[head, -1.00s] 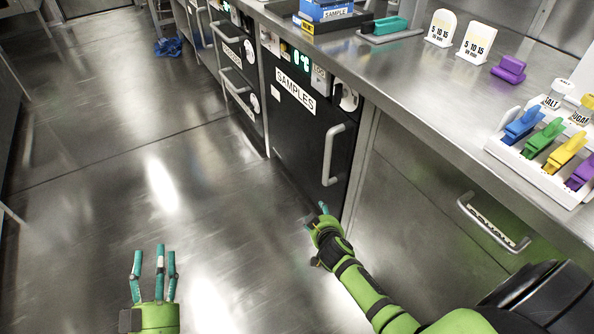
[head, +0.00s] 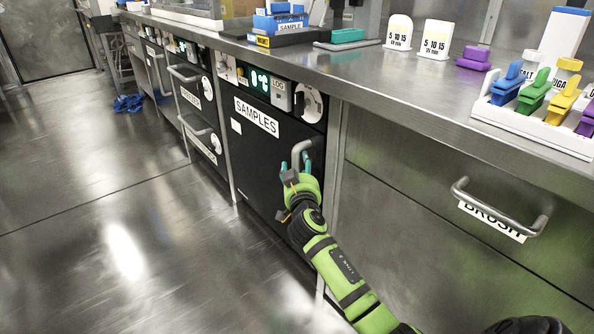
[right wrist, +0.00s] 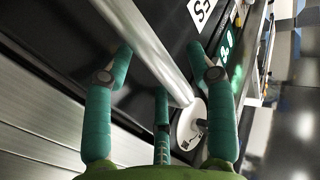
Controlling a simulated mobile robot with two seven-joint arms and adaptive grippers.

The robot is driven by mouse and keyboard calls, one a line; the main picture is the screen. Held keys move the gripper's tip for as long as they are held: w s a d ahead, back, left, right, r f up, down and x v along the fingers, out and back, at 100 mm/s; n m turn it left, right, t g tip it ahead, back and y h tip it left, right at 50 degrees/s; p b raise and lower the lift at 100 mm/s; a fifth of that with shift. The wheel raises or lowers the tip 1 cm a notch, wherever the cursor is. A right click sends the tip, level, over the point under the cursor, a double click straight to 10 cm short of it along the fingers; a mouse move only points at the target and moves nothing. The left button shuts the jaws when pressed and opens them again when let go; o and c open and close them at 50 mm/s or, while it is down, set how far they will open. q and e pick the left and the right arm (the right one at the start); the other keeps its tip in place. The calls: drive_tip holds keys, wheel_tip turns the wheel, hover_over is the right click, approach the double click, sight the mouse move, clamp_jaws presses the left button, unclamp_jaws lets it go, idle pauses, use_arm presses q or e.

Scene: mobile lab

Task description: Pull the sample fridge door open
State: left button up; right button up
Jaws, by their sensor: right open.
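The sample fridge door (head: 258,160) is black with a "SAMPLES" label and stands under the steel counter. It looks closed. Its grey bar handle (head: 301,146) is at the door's right side, with the lower part hidden behind my right gripper. My right gripper (head: 295,168) has teal fingers and is at the handle. In the right wrist view the handle (right wrist: 150,50) runs between the open fingers (right wrist: 165,75), which are spread on both sides of it. I cannot tell whether any finger touches it. My left gripper is out of view.
A steel drawer with a "BRUSH" label and a bar handle (head: 497,212) is right of the fridge. Other labelled doors with handles (head: 186,75) stand to the left.

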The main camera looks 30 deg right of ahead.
drive_tip(key=shift+w+d, duration=0.3)
drive_tip(key=shift+w, duration=0.2)
drive_tip(key=shift+c, duration=0.4)
clamp_jaws()
